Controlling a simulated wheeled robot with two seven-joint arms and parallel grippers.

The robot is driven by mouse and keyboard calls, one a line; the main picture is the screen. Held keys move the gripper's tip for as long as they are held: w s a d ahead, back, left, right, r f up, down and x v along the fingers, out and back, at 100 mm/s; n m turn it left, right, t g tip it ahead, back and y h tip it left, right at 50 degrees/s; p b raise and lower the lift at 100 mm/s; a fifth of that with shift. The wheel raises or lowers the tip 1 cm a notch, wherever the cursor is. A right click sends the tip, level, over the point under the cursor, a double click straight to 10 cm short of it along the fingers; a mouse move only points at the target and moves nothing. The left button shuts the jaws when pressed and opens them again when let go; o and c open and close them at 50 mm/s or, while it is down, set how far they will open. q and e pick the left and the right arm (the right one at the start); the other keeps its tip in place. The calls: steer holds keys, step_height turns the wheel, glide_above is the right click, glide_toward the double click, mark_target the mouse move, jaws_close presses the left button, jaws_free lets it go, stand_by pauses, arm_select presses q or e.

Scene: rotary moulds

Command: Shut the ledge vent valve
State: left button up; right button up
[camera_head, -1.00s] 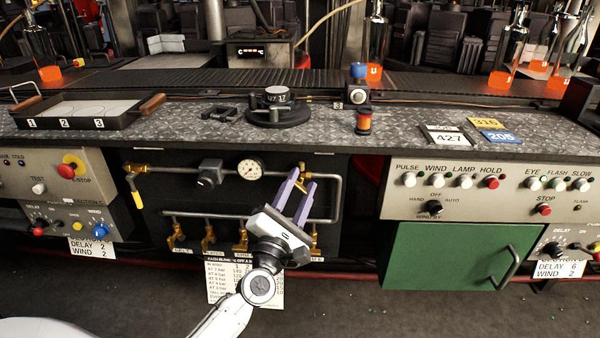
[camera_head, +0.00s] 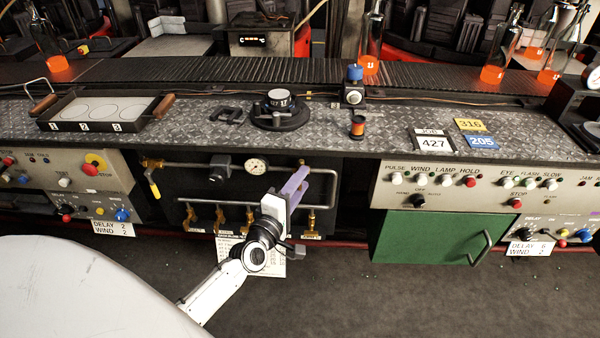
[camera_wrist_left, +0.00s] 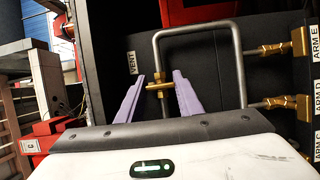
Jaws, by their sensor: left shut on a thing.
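The vent valve shows in the left wrist view as a small brass fitting with a crossbar handle (camera_wrist_left: 158,87), beside a white VENT label (camera_wrist_left: 132,62). My left gripper (camera_wrist_left: 160,80) has its two purple fingers on either side of that crossbar and is shut on it. In the head view my left gripper (camera_head: 300,182) reaches the pipework under the ledge, right of the pressure gauge (camera_head: 257,166). There the gripper hides the valve, so I cannot tell its handle's angle from the head. My right gripper is in neither current view.
A bent grey pipe (camera_wrist_left: 241,60) runs close around the fingers. Brass arm valves (camera_wrist_left: 276,48) sit on the branch pipes. A green door (camera_head: 415,237) is at the right, and a yellow-handled valve (camera_head: 153,186) at the left. The ledge (camera_head: 215,145) holds a handled tray (camera_head: 102,126).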

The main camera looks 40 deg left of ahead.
arm_select(q)
steer(key=shift+m+p, duration=0.35)
steer(key=shift+m, duration=0.05)
steer(key=o, duration=1.1)
steer(key=shift+c, duration=0.2)
steer(key=s+d, duration=0.1)
steer(key=s, duration=0.9)
steer(key=shift+d+r, duration=0.15)
steer(key=shift+d, duration=0.2)
steer(key=shift+s, duration=0.1)
